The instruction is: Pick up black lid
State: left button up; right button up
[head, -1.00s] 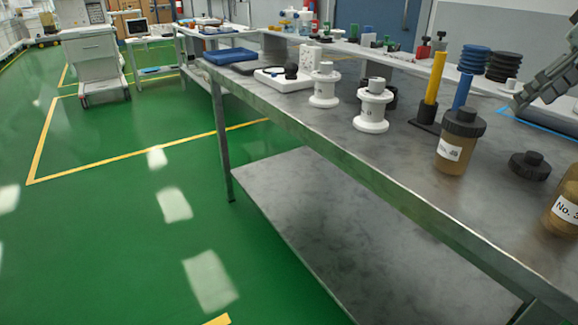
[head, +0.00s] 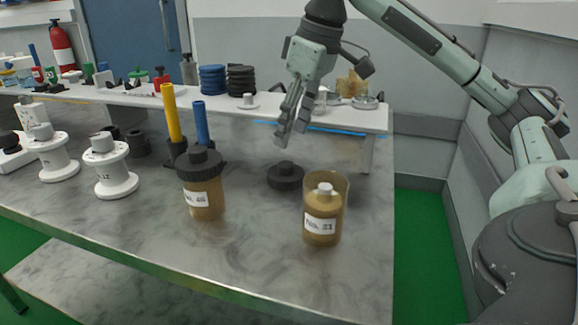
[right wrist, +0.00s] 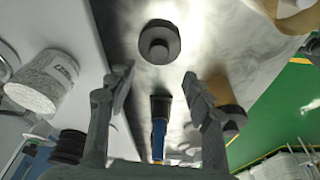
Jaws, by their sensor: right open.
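The black lid (head: 286,175) lies flat on the grey metal table, with a small round knob on top. A second black lid sits on the left brown jar (head: 205,195). My left gripper is not seen.
An open brown jar (head: 323,225) holding a smaller bottle stands right of the lid. Yellow (head: 171,112) and blue (head: 201,122) posts stand behind the lidded jar. White spools (head: 110,170) are at the left. A raised white shelf (head: 340,118) runs behind. The table's front is clear.

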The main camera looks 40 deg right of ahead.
aim_at(286, 164)
jog(key=x, duration=0.2)
jog(key=b+x, duration=0.1)
jog(key=x, duration=0.4)
jog(key=shift+s+d+f, duration=0.2)
jog(key=shift+s+f, duration=0.05)
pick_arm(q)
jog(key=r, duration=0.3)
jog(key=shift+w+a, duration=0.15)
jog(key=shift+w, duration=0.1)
pick_arm(e)
jog(key=c, duration=1)
jog(key=shift+r, duration=0.1)
jog(key=shift+c, duration=0.2)
